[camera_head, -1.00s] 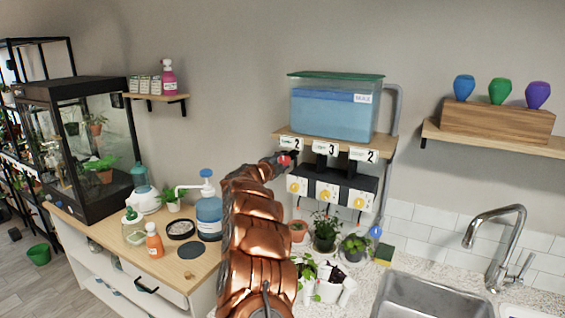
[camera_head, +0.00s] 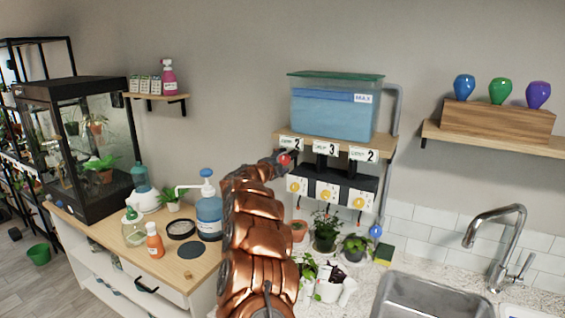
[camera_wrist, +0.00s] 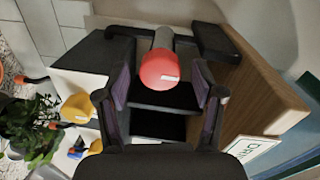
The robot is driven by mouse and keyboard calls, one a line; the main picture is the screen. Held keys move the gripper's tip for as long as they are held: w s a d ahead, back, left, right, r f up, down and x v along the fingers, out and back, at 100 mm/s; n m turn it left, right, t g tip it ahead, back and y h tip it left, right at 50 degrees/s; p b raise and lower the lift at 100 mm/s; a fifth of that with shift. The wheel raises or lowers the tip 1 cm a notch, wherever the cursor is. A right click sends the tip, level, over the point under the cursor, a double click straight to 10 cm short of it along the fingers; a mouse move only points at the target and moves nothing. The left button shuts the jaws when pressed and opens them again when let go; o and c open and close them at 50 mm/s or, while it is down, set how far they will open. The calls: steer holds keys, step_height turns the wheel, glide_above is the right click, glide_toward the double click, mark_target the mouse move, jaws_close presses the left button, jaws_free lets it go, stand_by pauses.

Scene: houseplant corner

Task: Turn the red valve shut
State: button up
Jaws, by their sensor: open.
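The red valve (camera_head: 284,160) is a small round knob at the left end of the dispenser under the water tank. In the wrist view the red valve (camera_wrist: 160,70) has a short white mark near its lower right and a grey stem behind it. My gripper (camera_wrist: 160,82) is open, with one finger on each side of the knob and visible gaps between. The knob is not gripped. In the head view my gripper (camera_head: 286,155) is small and partly hidden by my copper arm, so its fingers are hard to make out.
The blue-filled tank (camera_head: 335,108) sits on a wooden shelf (camera_wrist: 262,95) close beside my gripper. Yellow knobs (camera_head: 328,195) line the dispenser's front, above potted plants (camera_head: 325,230). A pump bottle (camera_head: 208,212) stands on the left cabinet. The sink (camera_head: 430,298) is right.

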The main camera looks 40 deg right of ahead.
steer(key=v, duration=1.1)
steer(key=shift+a, duration=0.3)
steer(key=shift+r, duration=0.1)
